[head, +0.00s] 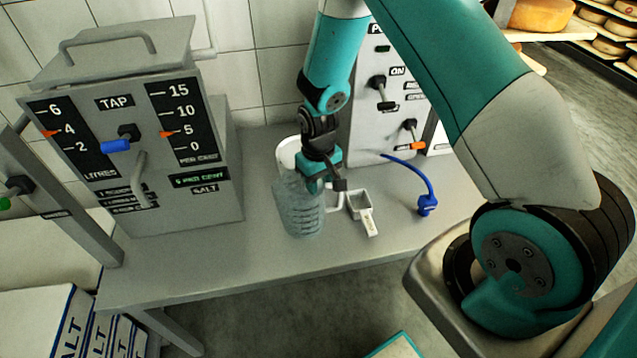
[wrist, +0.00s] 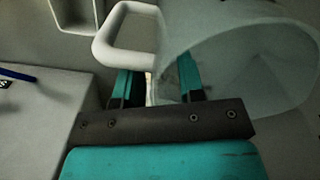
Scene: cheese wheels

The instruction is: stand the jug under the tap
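The clear jug (head: 300,212) with measuring marks stands about upright on the grey counter, right of the tap box; I cannot tell whether its base touches the counter. My gripper (head: 328,184) is at its rim and handle side, pointing down. In the wrist view, the jug (wrist: 240,60) fills the right, its pale handle (wrist: 112,42) reaches left, and my gripper's fingers (wrist: 155,88) are either side of a pale strip by the handle. Whether they press on it is unclear. The tap spout (head: 140,180) is on the tap box (head: 190,215), below a blue-handled lever (head: 117,146).
A small white scoop (head: 363,215) lies right of the jug. A blue cord with a plug (head: 427,205) lies farther right. A second control box (head: 365,130) stands behind my arm. Counter (head: 250,250) between tap box and jug is clear.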

